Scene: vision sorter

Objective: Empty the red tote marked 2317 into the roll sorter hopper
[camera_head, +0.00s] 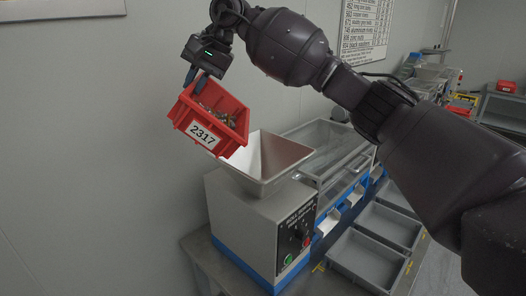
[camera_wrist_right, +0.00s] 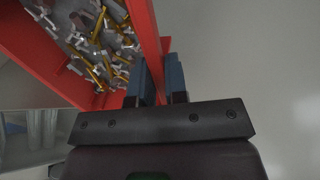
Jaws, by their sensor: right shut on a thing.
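The red tote (camera_head: 232,107) marked 2317 is held up in the air, tilted, just left of and above the hopper's mouth. Small metal parts (camera_head: 217,112) lie inside it. My right gripper (camera_head: 196,84) is shut on the tote's wall at its upper left. In the right wrist view the fingers (camera_wrist_right: 158,82) pinch the red wall, and silver and brass-coloured parts (camera_wrist_right: 100,42) show inside the tote (camera_wrist_right: 143,28). The pale square hopper (camera_head: 284,156) sits on top of the roll sorter (camera_head: 262,219). The tote's lower corner overlaps the hopper's left rim in the picture. My left gripper is not in view.
Grey bins (camera_head: 366,258) stand in front of the sorter's clear-covered roll section (camera_head: 332,146). Green and red buttons are on the sorter's front. A wall is close behind and left. Shelving with another red container (camera_head: 506,86) is at the far right.

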